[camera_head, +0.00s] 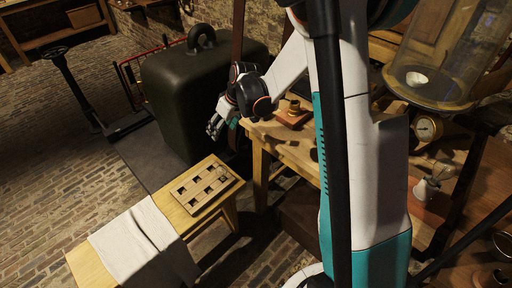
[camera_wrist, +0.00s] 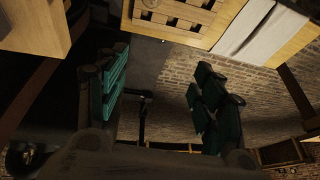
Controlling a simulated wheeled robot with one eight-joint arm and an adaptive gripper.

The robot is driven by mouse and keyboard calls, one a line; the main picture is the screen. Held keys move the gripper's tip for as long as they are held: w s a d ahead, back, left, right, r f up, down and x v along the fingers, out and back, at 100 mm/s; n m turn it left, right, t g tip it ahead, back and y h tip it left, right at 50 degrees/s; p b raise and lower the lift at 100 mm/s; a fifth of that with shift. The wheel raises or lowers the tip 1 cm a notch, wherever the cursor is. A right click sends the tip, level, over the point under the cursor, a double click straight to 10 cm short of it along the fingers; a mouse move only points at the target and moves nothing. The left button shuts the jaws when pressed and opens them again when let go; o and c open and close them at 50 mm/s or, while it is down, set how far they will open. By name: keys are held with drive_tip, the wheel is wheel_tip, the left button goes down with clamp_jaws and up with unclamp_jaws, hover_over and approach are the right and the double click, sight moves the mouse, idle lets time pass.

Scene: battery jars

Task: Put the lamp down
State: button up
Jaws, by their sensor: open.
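My gripper (camera_head: 216,124) is open, in the air between the dark green block and the workbench, above and behind the low bench. In the wrist view my gripper (camera_wrist: 158,92) shows its teal fingers wide apart with nothing between them. I cannot pick out a lamp for certain. A small brass fitting on a wooden base (camera_head: 294,114) stands on the workbench, right of my gripper and apart from it; whether it is part of the lamp I cannot tell. A wooden rack with square holes (camera_head: 203,187) lies on the low bench; it also shows in the wrist view (camera_wrist: 172,14).
The low bench (camera_head: 228,208) carries a white cloth (camera_head: 135,240) at its near end. The workbench (camera_head: 285,148) stands right of it. A big dark green block with a ring (camera_head: 185,95) stands behind. A glass jar (camera_head: 445,60) and a gauge (camera_head: 427,128) are at right.

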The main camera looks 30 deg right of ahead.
drive_tip(key=s+a+r+m+t+h, duration=0.1)
drive_tip(key=s+a+r+m+t, duration=0.1)
drive_tip(key=s+r, duration=1.2)
drive_tip(key=s+r+m+h, duration=0.1)
drive_tip(key=s, duration=0.6)
drive_tip(key=s+r+m+t, duration=0.1)
drive_tip(key=s+r, duration=0.1)
drive_tip(key=s, duration=0.5)
drive_tip(key=shift+s+d+r+t+h, duration=0.15)
drive_tip(key=shift+s+r+t+h, duration=0.15)
drive_tip(key=shift+s+h, duration=0.1)
